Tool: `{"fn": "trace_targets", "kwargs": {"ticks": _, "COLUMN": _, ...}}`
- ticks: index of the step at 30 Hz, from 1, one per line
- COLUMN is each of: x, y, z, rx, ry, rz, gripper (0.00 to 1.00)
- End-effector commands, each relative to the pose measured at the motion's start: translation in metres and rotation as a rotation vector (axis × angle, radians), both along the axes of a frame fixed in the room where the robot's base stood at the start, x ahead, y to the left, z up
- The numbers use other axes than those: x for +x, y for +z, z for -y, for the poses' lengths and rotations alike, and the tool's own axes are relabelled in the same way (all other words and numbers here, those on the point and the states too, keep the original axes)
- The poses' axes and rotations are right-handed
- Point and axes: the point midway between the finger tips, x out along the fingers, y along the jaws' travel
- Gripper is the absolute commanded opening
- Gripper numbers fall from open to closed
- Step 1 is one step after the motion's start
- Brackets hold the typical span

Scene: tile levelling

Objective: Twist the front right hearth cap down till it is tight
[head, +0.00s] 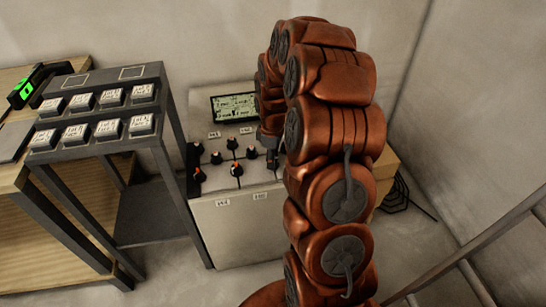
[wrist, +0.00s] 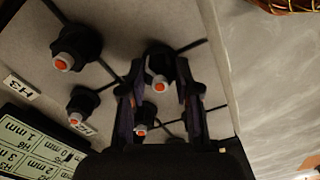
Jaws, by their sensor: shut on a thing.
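My gripper (wrist: 158,82) has its two dark fingers on either side of a black cap with a grey and orange tip (wrist: 158,64), and is shut on it. This hearth cap sits on the light grey tiled top (wrist: 115,20), over dark joint lines. In the head view my gripper (head: 271,158) is at the right side of the top, largely hidden behind my copper arm. Whether the cap is seated tight cannot be told.
Several similar caps stand close by, such as one at the left (wrist: 76,47) and one lower down (wrist: 82,103). A lit screen (head: 234,107) stands at the back. A dark rack of labelled blocks (head: 96,115) stands left. A wall is at right.

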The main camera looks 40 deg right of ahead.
Motion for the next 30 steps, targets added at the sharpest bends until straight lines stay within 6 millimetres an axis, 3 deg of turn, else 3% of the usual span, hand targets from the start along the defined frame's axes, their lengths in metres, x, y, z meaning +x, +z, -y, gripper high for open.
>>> {"fn": "trace_targets", "kwargs": {"ticks": 30, "x": -0.0029, "y": 0.0002, "z": 0.0019, "rx": -0.003, "ry": -0.963, "rz": -0.008, "gripper": 0.0}}
